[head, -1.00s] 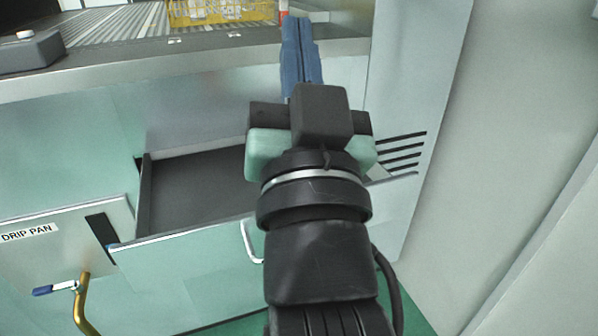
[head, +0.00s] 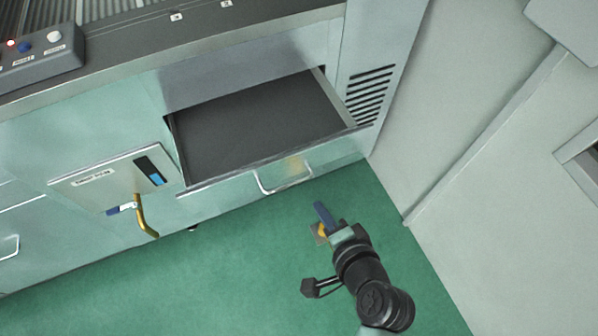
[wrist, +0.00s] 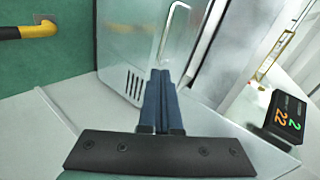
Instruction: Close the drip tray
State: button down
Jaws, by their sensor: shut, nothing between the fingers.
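The drip tray (head: 255,125) is a dark grey drawer with a pale green front, pulled out of the machine cabinet and empty. Its silver bar handle (head: 285,185) is on the front face and also shows at the top of the wrist view (wrist: 172,30). My gripper (head: 318,205) has blue fingers that are shut with nothing between them. In the head view it is in front of the drawer, below and right of the handle, apart from it. In the wrist view the fingers (wrist: 159,75) point towards the drawer front.
A labelled panel (head: 105,185) with a brass drain pipe (head: 143,215) and blue lever is left of the drawer. A button box (head: 38,55) sits on the machine top. A vent grille (head: 369,95) and grey wall (head: 470,110) are to the right. Green floor (head: 220,270) is open in front.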

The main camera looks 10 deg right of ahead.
jog(key=w+a+f+m+g+p, duration=0.1)
jog(key=w+a+f+p, duration=0.1)
jog(key=w+a+f, duration=0.2)
jog(key=shift+w+f, duration=1.1)
jog(key=shift+w, duration=0.55)
